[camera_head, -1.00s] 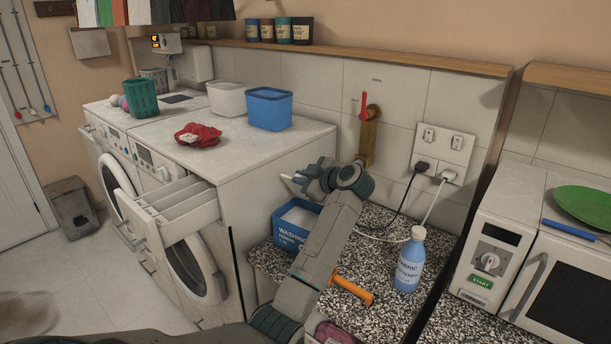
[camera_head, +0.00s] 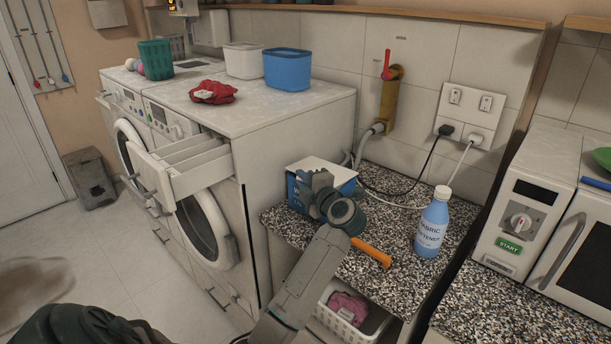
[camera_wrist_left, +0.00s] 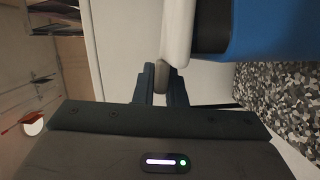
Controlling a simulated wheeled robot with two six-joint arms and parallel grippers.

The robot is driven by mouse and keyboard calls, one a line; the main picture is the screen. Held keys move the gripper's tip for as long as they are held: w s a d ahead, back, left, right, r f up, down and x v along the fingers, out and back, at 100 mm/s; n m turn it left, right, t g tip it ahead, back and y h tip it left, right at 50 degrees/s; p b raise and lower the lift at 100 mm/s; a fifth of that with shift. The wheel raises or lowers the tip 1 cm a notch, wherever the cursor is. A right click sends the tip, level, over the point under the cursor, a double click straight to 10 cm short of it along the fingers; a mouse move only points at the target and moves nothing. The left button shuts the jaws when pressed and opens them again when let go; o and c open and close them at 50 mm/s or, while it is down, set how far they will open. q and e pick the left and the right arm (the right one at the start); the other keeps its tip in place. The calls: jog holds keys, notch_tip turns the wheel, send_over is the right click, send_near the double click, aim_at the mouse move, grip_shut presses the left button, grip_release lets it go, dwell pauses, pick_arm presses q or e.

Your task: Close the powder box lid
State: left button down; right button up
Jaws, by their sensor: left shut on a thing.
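The powder box (camera_head: 291,190) is a blue box on the speckled counter beside the washer. Its white lid (camera_head: 322,169) lies across the top in the head view. In the left wrist view, the lid (camera_wrist_left: 177,35) shows as a white edge, with a dark band between it and the blue box wall (camera_wrist_left: 275,30). My left gripper (camera_head: 312,181) is at the front of the box, partly hiding it. In the left wrist view its fingers (camera_wrist_left: 161,80) are closed around a small grey tab at the lid's edge. My right gripper is out of view.
A blue softener bottle (camera_head: 433,222) and an orange-handled tool (camera_head: 371,251) are on the counter right of my left arm. An open detergent drawer (camera_head: 188,165) juts from the washer at left. Cables run along the wall behind. A basket (camera_head: 344,318) sits below the counter.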

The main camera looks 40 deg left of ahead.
pick_arm(q)
jog(key=shift+s+f, duration=0.1)
jog(key=shift+f, duration=1.05)
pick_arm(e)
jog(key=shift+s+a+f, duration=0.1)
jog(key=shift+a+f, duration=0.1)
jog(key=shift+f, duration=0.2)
pick_arm(q)
jog(key=c, duration=1.5)
grip_release()
jog(key=shift+f, duration=0.1)
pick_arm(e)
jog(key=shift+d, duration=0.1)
